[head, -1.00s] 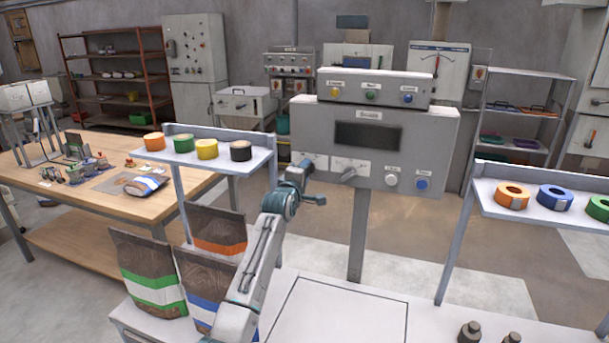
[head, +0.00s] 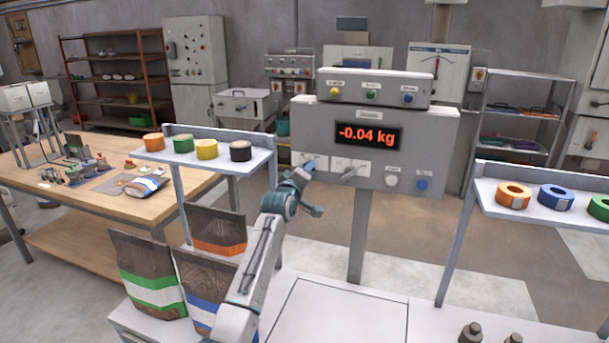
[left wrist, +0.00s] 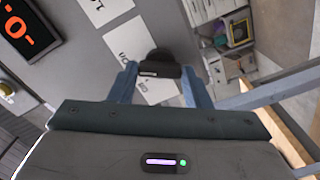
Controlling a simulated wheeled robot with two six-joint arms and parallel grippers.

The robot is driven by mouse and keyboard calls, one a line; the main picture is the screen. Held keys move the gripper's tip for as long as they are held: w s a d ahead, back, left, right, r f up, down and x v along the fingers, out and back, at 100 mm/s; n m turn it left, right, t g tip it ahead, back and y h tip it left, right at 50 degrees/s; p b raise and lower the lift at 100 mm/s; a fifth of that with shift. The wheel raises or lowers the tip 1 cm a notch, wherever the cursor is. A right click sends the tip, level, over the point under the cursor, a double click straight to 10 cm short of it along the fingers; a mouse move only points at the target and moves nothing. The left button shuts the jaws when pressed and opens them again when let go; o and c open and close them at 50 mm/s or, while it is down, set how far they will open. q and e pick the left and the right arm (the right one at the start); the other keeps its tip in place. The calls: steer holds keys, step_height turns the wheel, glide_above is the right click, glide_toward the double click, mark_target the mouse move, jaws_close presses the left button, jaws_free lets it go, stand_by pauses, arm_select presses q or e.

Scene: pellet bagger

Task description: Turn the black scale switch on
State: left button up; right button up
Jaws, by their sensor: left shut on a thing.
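The grey scale box (head: 432,140) stands on a post, and its display (head: 367,136) is lit, reading -0.04 kg in orange. The display also shows in the left wrist view (left wrist: 25,30). The black scale switch (left wrist: 160,66) sits on a white label plate and is held between the two fingers of my left gripper (left wrist: 160,82). In the head view my left gripper (head: 305,170) is at the lower left of the box face and hides the switch. My right gripper is not in view.
Right of the gripper are a grey lever (head: 352,172), a white button (head: 392,180) and a blue button (head: 422,184). A tape shelf (head: 225,158) stands to the left and another (head: 540,215) to the right. Filled bags (head: 150,275) stand below left.

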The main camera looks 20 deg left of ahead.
arm_select(q)
steer(key=o, duration=1)
steer(key=shift+s+a+b, duration=0.2)
steer(key=shift+s+b, duration=1.45)
steer(key=shift+s, duration=3.75)
steer(key=shift+f, duration=0.1)
